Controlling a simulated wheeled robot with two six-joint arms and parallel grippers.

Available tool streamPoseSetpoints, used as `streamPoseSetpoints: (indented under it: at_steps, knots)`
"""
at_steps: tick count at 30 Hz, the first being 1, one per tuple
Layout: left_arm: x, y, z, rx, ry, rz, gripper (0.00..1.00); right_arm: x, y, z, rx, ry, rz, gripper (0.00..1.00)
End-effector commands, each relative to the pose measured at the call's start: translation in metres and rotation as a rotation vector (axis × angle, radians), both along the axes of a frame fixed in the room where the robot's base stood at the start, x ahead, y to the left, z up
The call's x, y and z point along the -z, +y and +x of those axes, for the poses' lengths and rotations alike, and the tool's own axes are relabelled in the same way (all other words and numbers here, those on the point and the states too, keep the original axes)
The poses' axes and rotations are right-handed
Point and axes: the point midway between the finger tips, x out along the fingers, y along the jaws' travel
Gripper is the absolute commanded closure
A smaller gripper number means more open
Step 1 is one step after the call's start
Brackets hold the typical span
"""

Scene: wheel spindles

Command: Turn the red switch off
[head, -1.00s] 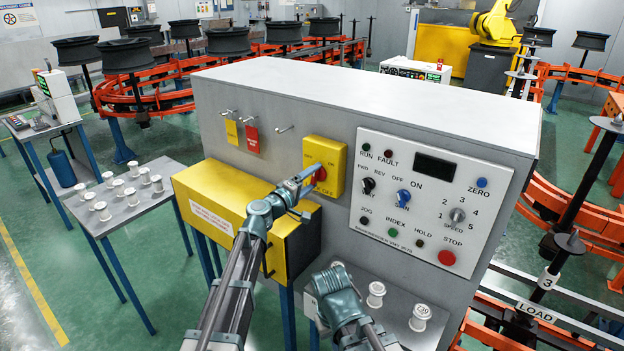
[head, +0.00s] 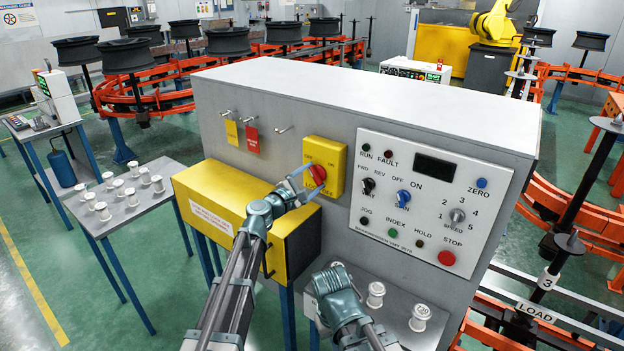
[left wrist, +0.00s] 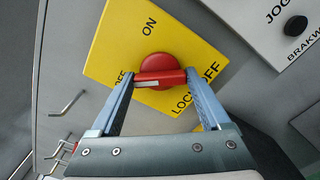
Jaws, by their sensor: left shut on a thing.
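The red switch (head: 317,173) is a round knob with a bar handle on a yellow plate (head: 334,152) on the front of the grey cabinet. In the left wrist view, the red switch (left wrist: 160,76) sits between my left fingertips, which press on both ends of its bar. The plate reads ON, OFF and LOCK OFF. A white mark shows near the left end of the bar. My left gripper (head: 306,181) is shut on the switch. My right gripper (head: 331,283) is low in front of the cabinet; its fingers do not show clearly.
A white control panel (head: 429,200) with knobs and buttons is right of the switch. A yellow box (head: 225,205) juts out below left. Hooks with yellow and red tags (head: 252,139) are on the left. White spools stand on a shelf (head: 395,320) near my right gripper.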

Motion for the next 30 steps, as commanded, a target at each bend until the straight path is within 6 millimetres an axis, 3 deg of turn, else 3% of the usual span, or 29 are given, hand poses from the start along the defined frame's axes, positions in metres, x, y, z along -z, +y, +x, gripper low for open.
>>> streamPoseSetpoints:
  at_steps: [10,27,28,30]
  knots:
    - [0.0004,-0.0001,-0.0009,0.001,0.075,-0.101,0.76,0.0002,0.0,0.0,0.0,0.0,0.0,1.0]
    - [0.0005,-0.0002,-0.0012,0.002,0.09,-0.122,0.76,0.0002,0.0,0.0,0.0,0.0,0.0,1.0]
    - [0.0005,-0.0002,-0.0012,0.002,0.09,-0.122,0.15,0.0002,0.0,0.0,0.0,0.0,0.0,1.0]
    - [0.0004,-0.0002,-0.0011,0.002,0.09,-0.122,0.02,0.0002,0.0,0.0,0.0,0.0,0.0,1.0]
